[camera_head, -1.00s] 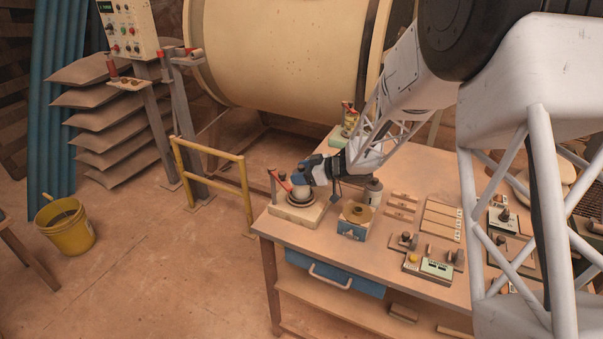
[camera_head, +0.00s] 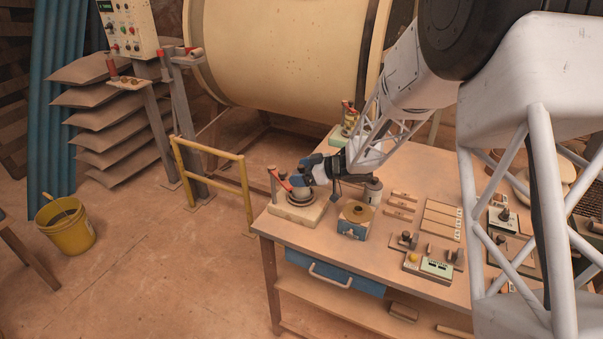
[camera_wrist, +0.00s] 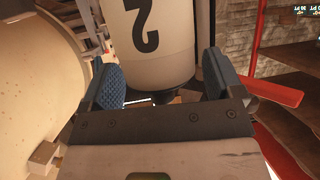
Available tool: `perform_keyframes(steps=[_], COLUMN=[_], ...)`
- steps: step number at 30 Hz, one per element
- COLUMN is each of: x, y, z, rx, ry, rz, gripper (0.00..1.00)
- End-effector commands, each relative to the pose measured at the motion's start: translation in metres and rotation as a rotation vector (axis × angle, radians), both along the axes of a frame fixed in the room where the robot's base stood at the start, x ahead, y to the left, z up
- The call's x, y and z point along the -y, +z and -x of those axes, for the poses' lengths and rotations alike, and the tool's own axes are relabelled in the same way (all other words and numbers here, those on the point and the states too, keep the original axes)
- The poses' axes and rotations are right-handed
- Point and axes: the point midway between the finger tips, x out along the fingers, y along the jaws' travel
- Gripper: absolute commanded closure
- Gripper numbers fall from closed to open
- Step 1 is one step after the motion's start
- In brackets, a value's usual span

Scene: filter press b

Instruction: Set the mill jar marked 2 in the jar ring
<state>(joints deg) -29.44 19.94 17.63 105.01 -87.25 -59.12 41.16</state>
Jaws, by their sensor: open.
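The mill jar marked 2 (camera_wrist: 160,50) is pale, with a dark numeral, and fills the upper middle of the wrist view. My gripper (camera_head: 303,175) is open, with its blue pads on either side of the jar in the wrist view (camera_wrist: 163,80). A gap shows between the jar and the right pad. In the head view the gripper is over the wooden base (camera_head: 290,213) at the table's left corner. A rounded pale form (camera_head: 300,197) shows there below the fingers. The jar ring is largely hidden, so I cannot tell how the jar sits in it.
A red lever (camera_head: 281,179) stands beside the gripper, and also shows in the wrist view (camera_wrist: 268,91). A blue box with a round top (camera_head: 355,222) and a grey container (camera_head: 373,190) stand to the right. Several blocks and small devices cover the table's right side.

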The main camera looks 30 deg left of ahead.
Motion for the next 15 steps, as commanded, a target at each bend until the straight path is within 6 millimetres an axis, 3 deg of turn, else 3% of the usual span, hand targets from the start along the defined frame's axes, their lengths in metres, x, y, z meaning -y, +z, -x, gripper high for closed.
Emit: perform_keyframes(steps=[8,15], x=[0.022,0.055], y=[0.010,0.025], z=[-0.003,-0.008], rx=[0.001,0.002], ry=[-0.002,-0.001], rz=[0.000,-0.001], gripper=[0.14,0.14])
